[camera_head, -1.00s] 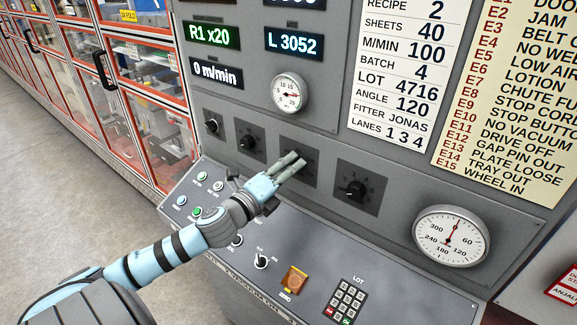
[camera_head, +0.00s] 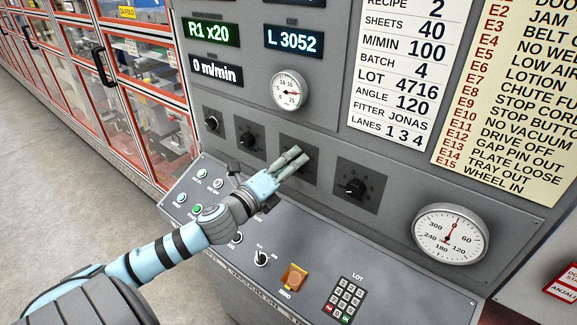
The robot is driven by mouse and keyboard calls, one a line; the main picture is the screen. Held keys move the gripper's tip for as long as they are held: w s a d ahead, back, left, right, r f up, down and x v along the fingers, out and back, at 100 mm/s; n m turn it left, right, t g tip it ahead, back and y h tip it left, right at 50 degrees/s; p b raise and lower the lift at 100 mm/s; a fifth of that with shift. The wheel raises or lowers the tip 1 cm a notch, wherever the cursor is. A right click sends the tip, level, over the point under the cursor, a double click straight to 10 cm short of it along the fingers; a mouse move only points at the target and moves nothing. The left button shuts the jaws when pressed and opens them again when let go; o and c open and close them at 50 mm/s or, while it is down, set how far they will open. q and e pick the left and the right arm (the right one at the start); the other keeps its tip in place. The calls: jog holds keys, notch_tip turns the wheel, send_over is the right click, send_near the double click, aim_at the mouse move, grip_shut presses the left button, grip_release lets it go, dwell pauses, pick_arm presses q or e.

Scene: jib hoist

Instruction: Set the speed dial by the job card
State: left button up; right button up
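The job card (camera_head: 405,75) is a white panel on the machine face; its readable rows include M/MIN 100, SHEETS 40, BATCH 4, LOT 4716 and ANGLE 120. Several black dials sit in a row below the displays: a small one (camera_head: 212,124), a second (camera_head: 248,138) and one at the right (camera_head: 353,187). My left gripper (camera_head: 297,160) is at the dial plate (camera_head: 312,174) between the last two. Its fingers cover that plate's knob, so I cannot tell whether they grip it. A display (camera_head: 215,70) reads 0 m/min. My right gripper is not in view.
A sloped console below carries buttons, a switch (camera_head: 261,258), an orange button (camera_head: 294,277) and a LOT keypad (camera_head: 344,299). Round gauges (camera_head: 289,91) and (camera_head: 451,237) are on the panel. Red-framed glass guards (camera_head: 140,90) stand at left; the floor there is clear.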

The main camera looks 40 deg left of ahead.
pick_arm(q)
jog(key=s, duration=0.7)
jog(key=shift+s, duration=0.3)
jog(key=shift+d, duration=0.1)
